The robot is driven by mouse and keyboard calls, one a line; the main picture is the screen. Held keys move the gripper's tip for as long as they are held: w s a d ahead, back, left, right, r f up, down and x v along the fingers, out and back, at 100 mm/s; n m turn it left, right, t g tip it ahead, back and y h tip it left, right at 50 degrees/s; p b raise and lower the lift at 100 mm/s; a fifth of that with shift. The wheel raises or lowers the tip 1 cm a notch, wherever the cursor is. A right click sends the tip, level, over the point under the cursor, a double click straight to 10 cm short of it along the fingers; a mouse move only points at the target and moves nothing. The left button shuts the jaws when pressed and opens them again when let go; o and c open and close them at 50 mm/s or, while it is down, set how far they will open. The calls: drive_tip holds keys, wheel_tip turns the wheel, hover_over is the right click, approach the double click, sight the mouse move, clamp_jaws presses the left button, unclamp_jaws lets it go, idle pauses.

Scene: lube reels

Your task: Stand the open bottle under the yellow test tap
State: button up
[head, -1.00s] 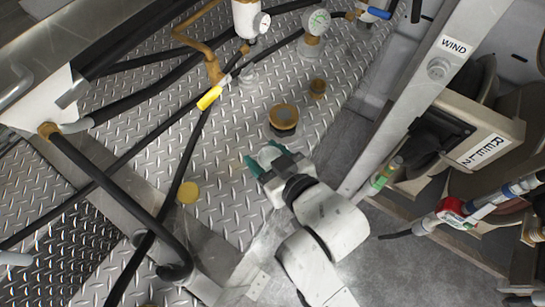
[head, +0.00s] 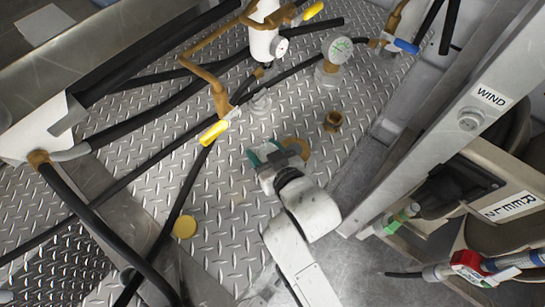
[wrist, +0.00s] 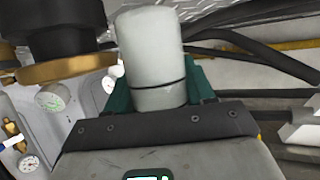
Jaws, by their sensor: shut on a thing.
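My gripper (head: 265,154) has teal fingers and is shut on a pale, whitish bottle (wrist: 152,60). The bottle stands up between the fingers in the wrist view, with a thin dark line around it. In the head view it is small and mostly covered by the gripper; its mouth is not clear. The yellow test tap (head: 213,132) shows as a yellow handle on a brown pipe, to the left of my gripper and a little farther up the picture. The bottle is apart from it.
A round brass-rimmed fitting (head: 297,149) is close to the right of my gripper; a dark cylinder with a brass rim (wrist: 68,62) looms left in the wrist view. A pressure gauge (head: 340,48) stands behind. Black hoses cross the left.

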drive_tip(key=shift+w+a+f+b, duration=0.75)
drive_tip(key=shift+a+f+b, duration=0.3)
drive_tip(key=shift+b, duration=0.15)
drive_tip(key=w+a+b, duration=0.1)
drive_tip(key=a, duration=0.1)
drive_tip(key=w+a+b, duration=0.1)
drive_tip(key=w+a, duration=0.1)
drive_tip(key=w+a+b, duration=0.1)
drive_tip(key=w+a, duration=0.1)
drive_tip(key=shift+a+r, duration=0.15)
drive_tip(key=shift+r, duration=0.05)
drive_tip(key=shift+w+a+r, duration=0.1)
drive_tip(key=shift+w+a, duration=0.4)
drive_tip(key=shift+a, duration=0.2)
drive_tip(key=shift+f+b, duration=0.5)
drive_tip(key=shift+b, duration=0.1)
drive_tip(key=o, duration=1.1)
